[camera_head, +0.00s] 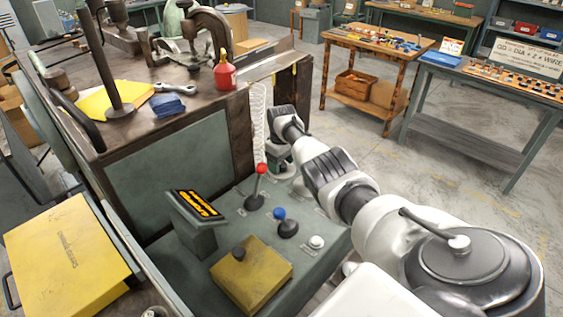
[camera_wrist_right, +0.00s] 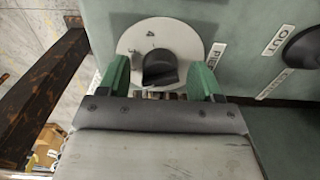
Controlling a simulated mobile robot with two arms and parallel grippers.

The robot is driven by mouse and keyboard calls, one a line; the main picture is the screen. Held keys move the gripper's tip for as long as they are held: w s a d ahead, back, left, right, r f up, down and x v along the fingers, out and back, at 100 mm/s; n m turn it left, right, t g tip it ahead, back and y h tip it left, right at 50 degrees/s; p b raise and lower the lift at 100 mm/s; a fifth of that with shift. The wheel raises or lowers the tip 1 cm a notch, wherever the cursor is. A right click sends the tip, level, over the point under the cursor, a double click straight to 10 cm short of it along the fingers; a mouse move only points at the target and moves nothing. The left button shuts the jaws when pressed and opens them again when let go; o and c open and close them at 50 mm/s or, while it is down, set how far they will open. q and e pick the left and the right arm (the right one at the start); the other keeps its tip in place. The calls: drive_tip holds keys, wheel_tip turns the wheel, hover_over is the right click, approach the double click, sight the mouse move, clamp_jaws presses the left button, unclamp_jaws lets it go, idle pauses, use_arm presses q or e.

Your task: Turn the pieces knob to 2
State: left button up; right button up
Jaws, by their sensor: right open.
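The pieces knob (camera_wrist_right: 160,68) is a black knob on a round white dial (camera_wrist_right: 185,42) in the right wrist view. A 4 shows on the dial above the knob, with a smaller mark to its left that I cannot read surely. My right gripper (camera_wrist_right: 159,76) is open, with one green finger on each side of the knob. I cannot tell whether the fingers touch it. The label beside the dial is partly hidden by the right finger. In the head view my right arm reaches to the machine's far right side, and the knob cannot be made out. My left gripper is out of view.
The green panel (camera_head: 232,276) carries a red-topped lever (camera_head: 261,170), a blue-topped lever (camera_head: 280,214), a white button (camera_head: 316,242) and a small display (camera_head: 197,204). An OUT label (camera_wrist_right: 279,40) and another dark control (camera_wrist_right: 304,47) lie right of the dial.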

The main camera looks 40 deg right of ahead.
drive_tip(key=shift+r, duration=0.1)
wheel_tip(320, 180, up, 11)
drive_tip(key=b, duration=0.1)
drive_tip(key=shift+f, duration=0.2)
idle(0.5)
